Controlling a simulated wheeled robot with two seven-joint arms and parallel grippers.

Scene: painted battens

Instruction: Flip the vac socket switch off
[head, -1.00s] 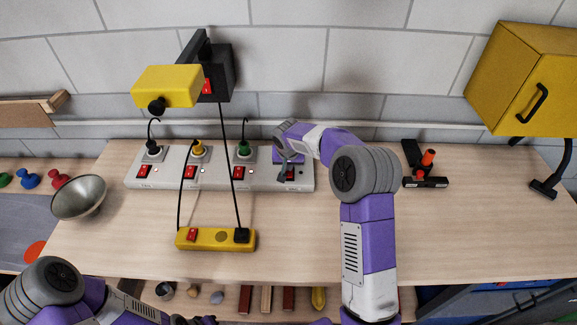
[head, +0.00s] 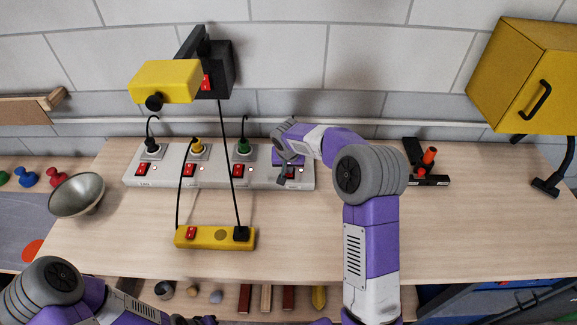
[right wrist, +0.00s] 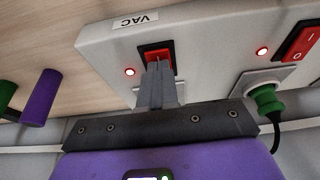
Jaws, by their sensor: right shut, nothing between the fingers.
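The vac socket switch (right wrist: 155,54) is a red rocker in a black frame, next to a "VAC" label (right wrist: 135,21) in the right wrist view. A small red lamp (right wrist: 130,72) glows beside it. The switch sits at the right end of the long pale socket strip (head: 215,181). My right gripper (right wrist: 159,70) is shut and empty, its fingertips over the switch and hiding part of it. Whether they press on it I cannot tell. In the head view the right gripper (head: 283,178) is at that strip end. My left arm shows at bottom left; its fingers are out of view.
Several other red switches and plugs line the strip, with a green plug (head: 243,147) nearest. A yellow power strip (head: 214,237) lies in front, with black cables rising. A metal bowl (head: 77,195) is left. A black stand with orange parts (head: 428,160) is right. The bench front is mostly clear.

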